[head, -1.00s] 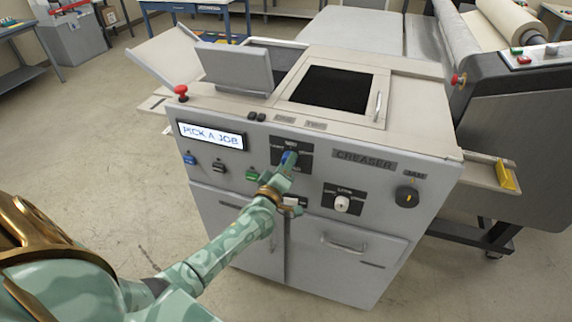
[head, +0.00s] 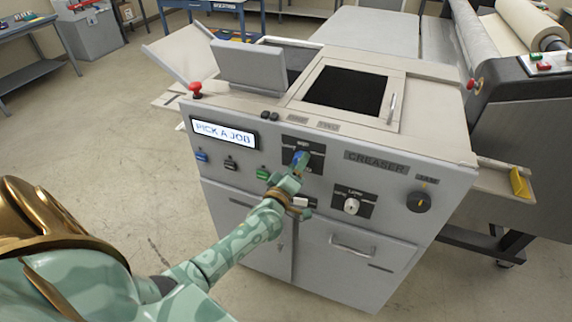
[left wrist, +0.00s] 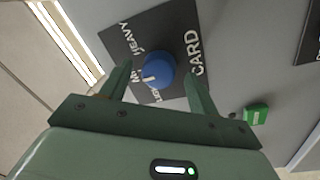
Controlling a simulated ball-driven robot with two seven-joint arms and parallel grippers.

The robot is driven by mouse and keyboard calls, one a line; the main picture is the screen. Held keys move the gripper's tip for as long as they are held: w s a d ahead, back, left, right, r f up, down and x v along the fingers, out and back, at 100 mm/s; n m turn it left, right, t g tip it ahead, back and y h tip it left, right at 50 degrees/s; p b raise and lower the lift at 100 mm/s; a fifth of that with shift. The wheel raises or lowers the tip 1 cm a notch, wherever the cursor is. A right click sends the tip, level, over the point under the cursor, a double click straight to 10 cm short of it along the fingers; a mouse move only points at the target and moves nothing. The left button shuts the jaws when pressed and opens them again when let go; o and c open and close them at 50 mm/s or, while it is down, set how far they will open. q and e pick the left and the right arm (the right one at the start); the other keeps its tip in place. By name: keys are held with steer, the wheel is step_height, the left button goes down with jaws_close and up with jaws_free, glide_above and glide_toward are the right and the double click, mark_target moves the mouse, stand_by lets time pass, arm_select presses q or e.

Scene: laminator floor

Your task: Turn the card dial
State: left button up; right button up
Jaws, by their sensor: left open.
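The card dial is a blue round knob (left wrist: 158,70) on a black plate marked CARD and HEAVY, with other words partly hidden. Its white pointer faces the lower left in the left wrist view. In the head view the dial (head: 300,158) is on the creaser's front panel, partly covered by my gripper. My left gripper (head: 292,176) is open at the panel, with one finger on each side of the knob in the left wrist view. Whether the fingers touch the knob I cannot tell. My right gripper is not in view.
A lit display (head: 224,132) reads PICK A JOB. Beneath it are blue, black and green buttons (head: 262,172). A red knob (head: 195,89) stands at the top left corner.

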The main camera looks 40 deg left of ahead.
arm_select(q)
steer(key=s+d+f, duration=0.1)
steer(key=s+d, duration=0.1)
steer(key=s, duration=1.3)
steer(key=shift+s+d+f, duration=0.15)
steer(key=shift+d+f, duration=0.05)
steer(key=shift+d, duration=0.2)
steer(key=s+d+f+m+g+h+b, duration=0.15)
steer(key=s+f+m+g, duration=0.3)
steer(key=f, duration=0.75)
steer(key=s+d+f+m+g+h, duration=0.25)
steer(key=s+f+m, duration=0.3)
steer(key=f, duration=0.75)
steer(key=s+d+f+m+g+b, duration=0.1)
steer(key=s+f+m+g+b, duration=0.6)
steer(key=s+f, duration=1.7)
steer(key=s+g+b, duration=0.1)
steer(key=s+g, duration=0.1)
steer(key=g, duration=0.2)
steer(key=shift+s+d+f+y+b, duration=0.3)
steer(key=shift+s+y+b, duration=0.05)
steer(key=shift+s+y, duration=0.05)
steer(key=shift+r, duration=0.15)
steer(key=shift+c, duration=0.3)
